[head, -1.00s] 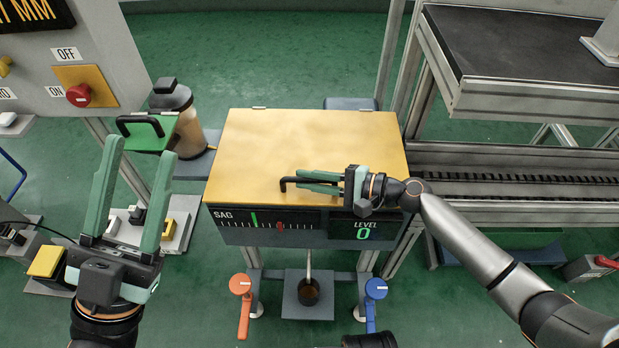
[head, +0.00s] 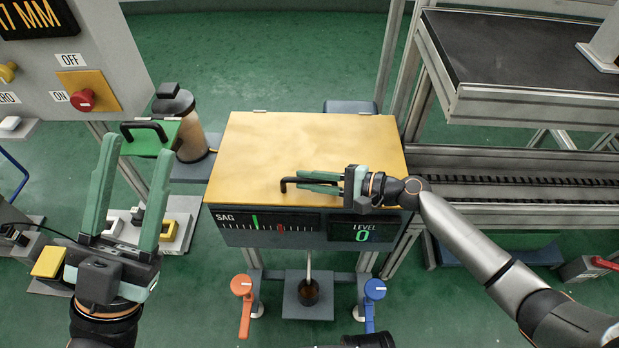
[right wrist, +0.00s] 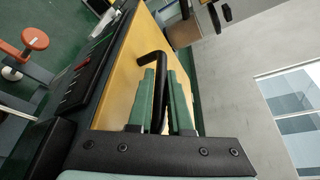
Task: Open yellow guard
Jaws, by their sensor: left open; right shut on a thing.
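The yellow guard (head: 310,140) is a flat lid lying closed on top of the dark box, with small hinges along its far edge. Its black handle (head: 287,184) is near the front edge. My right gripper (head: 312,183) reaches in from the right, its green fingers shut on the handle. In the right wrist view the black handle (right wrist: 158,62) runs between the two green fingers (right wrist: 165,95), above the yellow guard (right wrist: 122,85). My left gripper (head: 130,200) is open and empty at the left, fingers pointing up, apart from the guard.
An orange lever (head: 242,287) and a blue lever (head: 374,290) stand below. A control panel (head: 75,75) is at the left, a conveyor (head: 510,180) at the right.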

